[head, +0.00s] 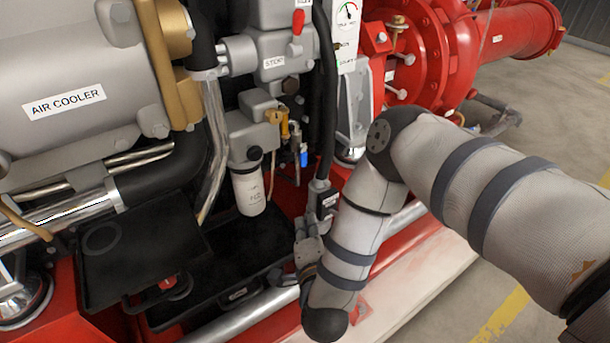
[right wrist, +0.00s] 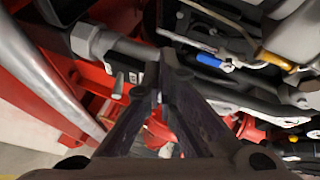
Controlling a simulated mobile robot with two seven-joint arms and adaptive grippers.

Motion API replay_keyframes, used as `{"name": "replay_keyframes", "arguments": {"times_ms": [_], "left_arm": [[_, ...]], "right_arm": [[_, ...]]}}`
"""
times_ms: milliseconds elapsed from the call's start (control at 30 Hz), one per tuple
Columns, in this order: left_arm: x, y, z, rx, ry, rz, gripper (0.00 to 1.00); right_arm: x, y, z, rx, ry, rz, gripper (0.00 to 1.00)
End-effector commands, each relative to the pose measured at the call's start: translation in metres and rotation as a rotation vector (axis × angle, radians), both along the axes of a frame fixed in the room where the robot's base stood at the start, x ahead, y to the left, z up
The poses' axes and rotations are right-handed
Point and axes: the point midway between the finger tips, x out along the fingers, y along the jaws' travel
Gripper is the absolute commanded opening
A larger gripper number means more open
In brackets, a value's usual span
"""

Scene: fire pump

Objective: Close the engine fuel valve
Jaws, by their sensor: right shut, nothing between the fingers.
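A small blue-handled part (head: 303,155) hangs on thin pipework above the gripper. It also shows in the right wrist view (right wrist: 209,59), apart from the fingertips. A yellow-brass fitting (head: 274,116) is beside it, up and to the left. I cannot tell which part is the engine fuel valve. My left gripper is not in view.
A white filter (head: 249,190) hangs left of the gripper, over a black tray (head: 225,262). A chrome pipe (head: 240,317) runs along the base. Large red piping (head: 520,27) stands at the back right. Floor (head: 555,85) is clear at right.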

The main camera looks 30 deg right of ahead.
Motion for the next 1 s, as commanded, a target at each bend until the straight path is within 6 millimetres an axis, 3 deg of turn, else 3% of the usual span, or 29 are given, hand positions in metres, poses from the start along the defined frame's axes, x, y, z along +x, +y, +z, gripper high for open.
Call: {"name": "replay_keyframes", "arguments": {"times_ms": [100,233,567,1000], "left_arm": [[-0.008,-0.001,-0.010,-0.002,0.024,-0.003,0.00],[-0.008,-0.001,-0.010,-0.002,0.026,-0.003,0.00],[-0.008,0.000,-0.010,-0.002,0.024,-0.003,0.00],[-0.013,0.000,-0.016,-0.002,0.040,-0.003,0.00]], "right_arm": [[0.024,-0.021,0.031,0.092,-0.244,-0.166,0.00],[0.030,-0.030,0.050,0.128,-0.350,-0.226,0.00],[0.033,-0.031,0.053,0.128,-0.354,-0.225,0.00],[0.100,-0.071,0.051,0.126,-0.352,-0.224,0.00]]}}
